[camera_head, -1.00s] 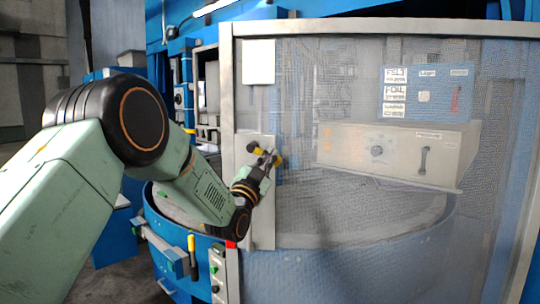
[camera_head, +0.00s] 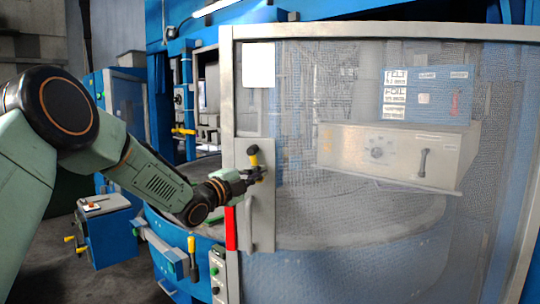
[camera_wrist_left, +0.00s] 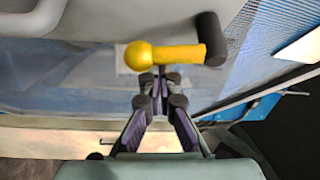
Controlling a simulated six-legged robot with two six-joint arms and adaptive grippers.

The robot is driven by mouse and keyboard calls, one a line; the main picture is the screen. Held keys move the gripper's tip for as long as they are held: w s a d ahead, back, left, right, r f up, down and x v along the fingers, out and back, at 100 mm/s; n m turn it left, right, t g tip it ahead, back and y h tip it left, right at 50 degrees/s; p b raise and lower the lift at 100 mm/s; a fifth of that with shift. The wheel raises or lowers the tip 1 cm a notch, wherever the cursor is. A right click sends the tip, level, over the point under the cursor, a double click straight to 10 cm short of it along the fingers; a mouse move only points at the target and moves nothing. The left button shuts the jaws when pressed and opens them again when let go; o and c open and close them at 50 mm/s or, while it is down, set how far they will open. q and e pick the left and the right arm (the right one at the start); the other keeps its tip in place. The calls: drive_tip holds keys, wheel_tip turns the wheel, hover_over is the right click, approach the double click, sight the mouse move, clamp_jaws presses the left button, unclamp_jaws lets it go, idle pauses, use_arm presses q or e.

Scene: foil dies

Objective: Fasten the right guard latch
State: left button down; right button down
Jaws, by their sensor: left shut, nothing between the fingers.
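The right guard latch (camera_head: 254,156) has a yellow handle with a black end and sits on a pale grey plate (camera_head: 262,225) at the left edge of the mesh guard. In the left wrist view the handle (camera_wrist_left: 175,54) lies across, just beyond my fingertips, with a yellow ball at its left and a black grip at its right. My left gripper (camera_head: 252,177) is at the plate, just below the handle. Its fingers (camera_wrist_left: 160,82) are shut and empty. I cannot tell whether they touch the handle. My right gripper is not in view.
The large framed mesh guard (camera_head: 380,29) fills the right side, with a grey control box (camera_head: 400,153) behind it. A button panel (camera_head: 217,270) and a red strip (camera_head: 231,230) are below the latch. A blue box (camera_head: 110,235) stands at lower left.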

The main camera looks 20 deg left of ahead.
use_arm(q)
drive_tip(key=shift+s+a+f+m+g+p, duration=0.15)
drive_tip(key=shift+a+m+g+p, duration=0.45)
drive_tip(key=shift+m, duration=0.6)
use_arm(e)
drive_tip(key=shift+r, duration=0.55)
use_arm(q)
drive_tip(key=shift+a, duration=0.1)
drive_tip(key=shift+f, duration=0.1)
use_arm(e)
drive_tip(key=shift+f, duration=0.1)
